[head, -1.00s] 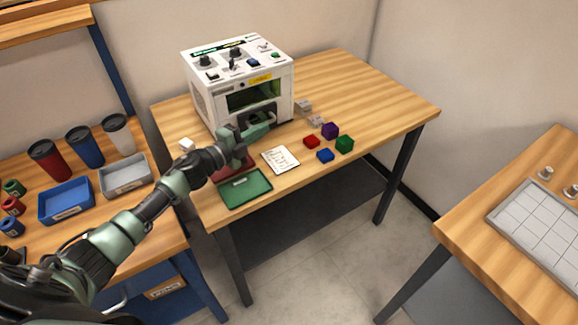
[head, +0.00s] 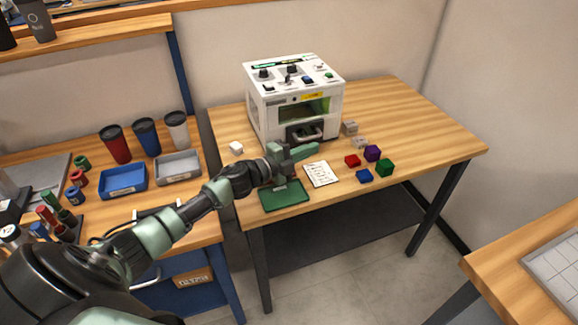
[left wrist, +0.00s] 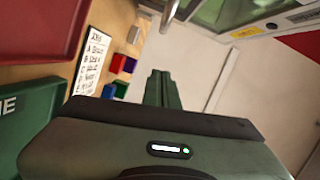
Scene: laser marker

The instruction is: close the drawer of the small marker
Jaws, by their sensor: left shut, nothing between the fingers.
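The small marker (head: 257,110) is a white box with knobs on top and a green-tinted window, on the middle wooden table. Its drawer (head: 292,134) is the dark panel low on the front, with a light bar handle (head: 308,134). The panel looks about flush with the front; I cannot tell whether a small gap is left. My left gripper (head: 312,149) is shut and empty, just in front of and below the handle, apparently apart from it. Its closed fingers (left wrist: 160,90) show in the left wrist view, with marker parts along the top. My right gripper is not in view.
A green tray (head: 285,197) lies under my left wrist, beside a printed card (head: 321,174). Red (head: 352,160), purple (head: 372,153), blue (head: 364,176) and green (head: 386,168) blocks lie to the right. The table's right side is clear.

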